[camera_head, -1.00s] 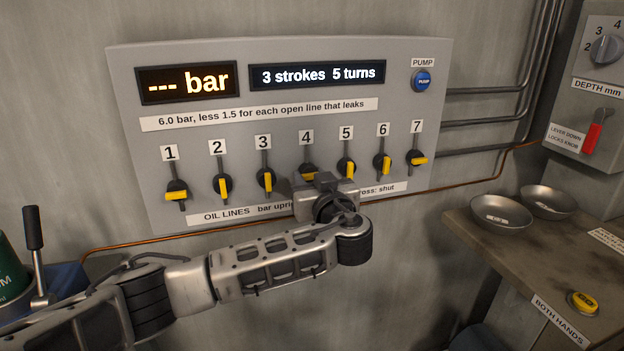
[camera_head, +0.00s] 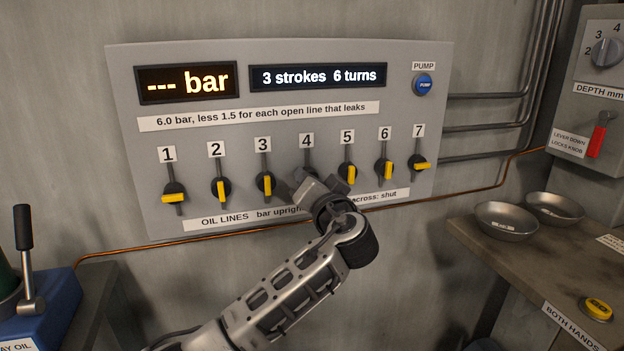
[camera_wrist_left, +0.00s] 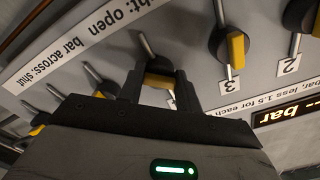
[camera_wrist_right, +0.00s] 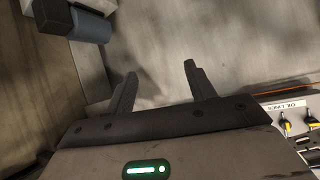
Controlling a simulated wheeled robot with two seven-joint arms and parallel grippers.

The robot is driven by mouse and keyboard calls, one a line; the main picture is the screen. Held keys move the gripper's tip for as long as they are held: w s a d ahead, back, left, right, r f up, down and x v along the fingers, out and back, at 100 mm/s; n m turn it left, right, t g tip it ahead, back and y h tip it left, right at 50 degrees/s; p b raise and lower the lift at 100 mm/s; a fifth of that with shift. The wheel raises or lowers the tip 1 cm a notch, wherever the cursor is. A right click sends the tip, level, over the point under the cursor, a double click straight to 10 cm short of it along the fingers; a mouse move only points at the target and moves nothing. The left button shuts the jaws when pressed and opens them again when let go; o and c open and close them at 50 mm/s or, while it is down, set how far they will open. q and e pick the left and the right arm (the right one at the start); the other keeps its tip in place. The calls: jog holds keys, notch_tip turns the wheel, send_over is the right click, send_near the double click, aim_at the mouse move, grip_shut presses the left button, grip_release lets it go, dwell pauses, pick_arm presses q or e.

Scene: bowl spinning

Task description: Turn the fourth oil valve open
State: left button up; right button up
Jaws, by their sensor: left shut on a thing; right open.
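The grey panel (camera_head: 285,115) carries a row of numbered oil valves with yellow bars. My left gripper (camera_head: 312,188) is at the fourth valve and covers most of it in the head view. In the left wrist view the fourth valve's yellow bar (camera_wrist_left: 160,80) sits between the fingers of my left gripper (camera_wrist_left: 158,88), shut on it. The bar's exact angle on the panel is hard to tell. Bars 1 (camera_head: 173,198) and 7 (camera_head: 421,166) lie across; bars 2, 3, 5 and 6 are upright. My right gripper (camera_wrist_right: 160,75) is open and empty, away from the panel.
The panel display (camera_head: 318,76) reads "3 strokes 6 turns"; the pressure display (camera_head: 187,82) shows dashes. A blue pump button (camera_head: 424,85) is at the upper right. Two bowls (camera_head: 507,222) stand on the right bench. A blue oil unit with a lever (camera_head: 23,230) is at the left.

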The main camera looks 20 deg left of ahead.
pick_arm(q)
jog(key=m+p, duration=0.7)
jog(key=m, duration=0.3)
jog(key=shift+r, duration=0.1)
pick_arm(e)
jog(key=r, duration=0.1)
jog(key=d+r, duration=0.1)
jog(key=shift+s+d+r+g+h, duration=0.1)
jog(key=shift+s+r+g+h, duration=0.1)
jog(key=shift+r+g+h, duration=0.15)
pick_arm(q)
jog(key=shift+m, duration=0.3)
pick_arm(e)
jog(key=shift+s+d, duration=0.1)
jog(key=shift+d, duration=0.05)
pick_arm(q)
jog(key=o, duration=1)
jog(key=shift+c, duration=0.2)
jog(key=shift+s+d, duration=0.1)
jog(key=shift+s, duration=0.05)
jog(key=b+v, duration=0.2)
jog(key=v, duration=1.3)
jog(key=shift+s+d, duration=0.25)
jog(key=shift+s, duration=0.05)
pick_arm(e)
jog(key=shift+a+f, duration=0.25)
jog(key=shift+f, duration=0.3)
